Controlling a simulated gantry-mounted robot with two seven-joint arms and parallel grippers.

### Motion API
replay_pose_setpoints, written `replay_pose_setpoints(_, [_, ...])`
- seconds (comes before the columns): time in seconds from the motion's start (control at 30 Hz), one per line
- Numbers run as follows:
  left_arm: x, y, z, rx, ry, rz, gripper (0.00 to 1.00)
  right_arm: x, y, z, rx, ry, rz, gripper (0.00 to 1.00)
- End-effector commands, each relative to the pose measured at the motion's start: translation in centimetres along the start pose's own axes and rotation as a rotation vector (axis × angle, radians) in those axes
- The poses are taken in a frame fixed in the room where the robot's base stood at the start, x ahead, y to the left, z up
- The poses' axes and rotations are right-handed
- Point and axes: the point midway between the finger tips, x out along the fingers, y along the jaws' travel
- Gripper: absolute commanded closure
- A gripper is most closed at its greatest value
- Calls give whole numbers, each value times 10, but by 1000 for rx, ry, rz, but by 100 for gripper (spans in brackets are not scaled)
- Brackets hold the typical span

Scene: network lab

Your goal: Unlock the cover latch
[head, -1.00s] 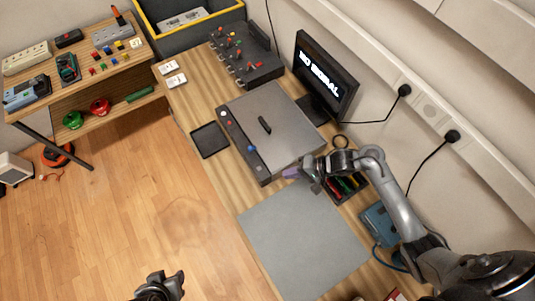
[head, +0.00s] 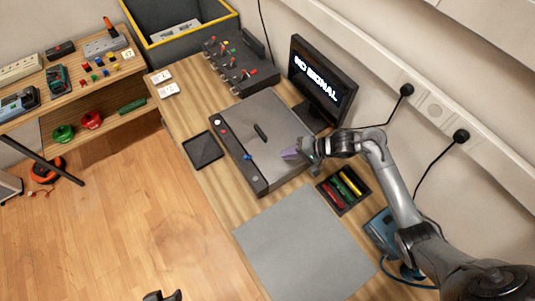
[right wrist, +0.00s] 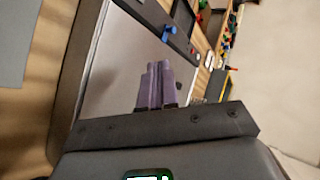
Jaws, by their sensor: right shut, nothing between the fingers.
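A grey box with a flat metal cover (head: 277,118) sits on the wooden bench. The cover has a black bar handle (head: 260,131). A blue latch knob (head: 248,157) is on the dark front strip. In the right wrist view the blue knob (right wrist: 169,29) shows beyond the fingertips, apart from them. My right gripper (head: 289,154) has purple fingers, shut and empty, over the right part of the cover; its fingers also show in the right wrist view (right wrist: 155,83). My left gripper (head: 163,297) is barely in view at the bottom edge, its fingers cut off.
A black tray of coloured tools (head: 343,190) lies right of the box. A monitor (head: 322,80) stands behind it. A switch panel (head: 240,65) is farther back. A small black tray (head: 203,150) lies left of the box, and a grey mat (head: 300,245) in front is clear.

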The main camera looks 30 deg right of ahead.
Motion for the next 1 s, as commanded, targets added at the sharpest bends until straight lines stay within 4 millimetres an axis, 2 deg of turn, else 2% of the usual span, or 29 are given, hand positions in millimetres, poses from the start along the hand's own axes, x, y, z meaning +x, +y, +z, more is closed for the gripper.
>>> replay_pose_setpoints(0.17, [5,0,1,0,0,0,57,19,1,1,2,-2,-2,100])
replay_pose_setpoints(0.63, [23,-2,8,11,-2,-9,57,102,0,1,1,-2,-2,100])
replay_pose_setpoints(0.8, [26,-2,9,12,-3,-10,57,120,-11,0,1,0,0,100])
replay_pose_setpoints(1.0, [27,-2,10,11,-3,-9,57,130,-17,0,-1,0,0,100])
